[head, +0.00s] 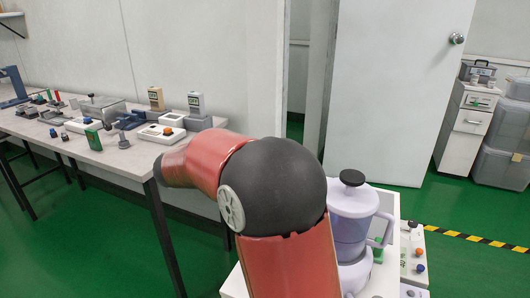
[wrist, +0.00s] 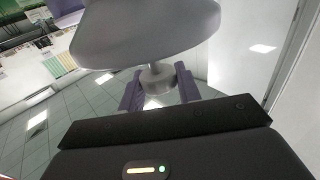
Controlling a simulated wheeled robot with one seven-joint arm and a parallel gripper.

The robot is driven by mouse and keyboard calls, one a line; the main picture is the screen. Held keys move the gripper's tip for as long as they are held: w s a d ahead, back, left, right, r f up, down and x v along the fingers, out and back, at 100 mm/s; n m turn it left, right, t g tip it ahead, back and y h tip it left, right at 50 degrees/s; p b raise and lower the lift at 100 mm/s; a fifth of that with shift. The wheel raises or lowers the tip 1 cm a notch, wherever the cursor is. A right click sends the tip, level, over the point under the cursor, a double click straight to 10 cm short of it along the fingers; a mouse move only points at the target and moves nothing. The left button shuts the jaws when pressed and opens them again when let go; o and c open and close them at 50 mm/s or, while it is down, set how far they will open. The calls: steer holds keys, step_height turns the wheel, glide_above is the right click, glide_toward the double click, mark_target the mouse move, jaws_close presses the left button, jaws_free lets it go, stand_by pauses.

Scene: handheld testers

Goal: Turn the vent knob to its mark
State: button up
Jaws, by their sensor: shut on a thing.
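In the wrist view my gripper (wrist: 160,92) has its two purple-grey fingers closed on a short light-grey round knob (wrist: 154,78), which looks like the vent knob. A thin stem rises from it toward a large, smooth grey body (wrist: 145,30) that fills the top of the picture. No mark on the knob can be made out. In the head view my red and black arm bends to the left and hides my gripper and the knob. A pale purple jug-like device (head: 352,226) with a black top knob (head: 352,177) stands right of my arm, partly hidden.
A long grey table (head: 120,160) on the left holds several testers and small boxes. A white surface (head: 388,272) with small parts lies under the jug-like device. A cabinet (head: 466,130) and clear bins (head: 505,130) stand at the far right. Green floor is open beyond.

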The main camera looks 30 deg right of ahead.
stand_by(0.3)
steer(key=o, duration=0.9)
steer(key=shift+o, duration=0.2)
steer(key=w+a, duration=0.1)
steer(key=a, duration=0.6)
steer(key=shift+a, duration=0.35)
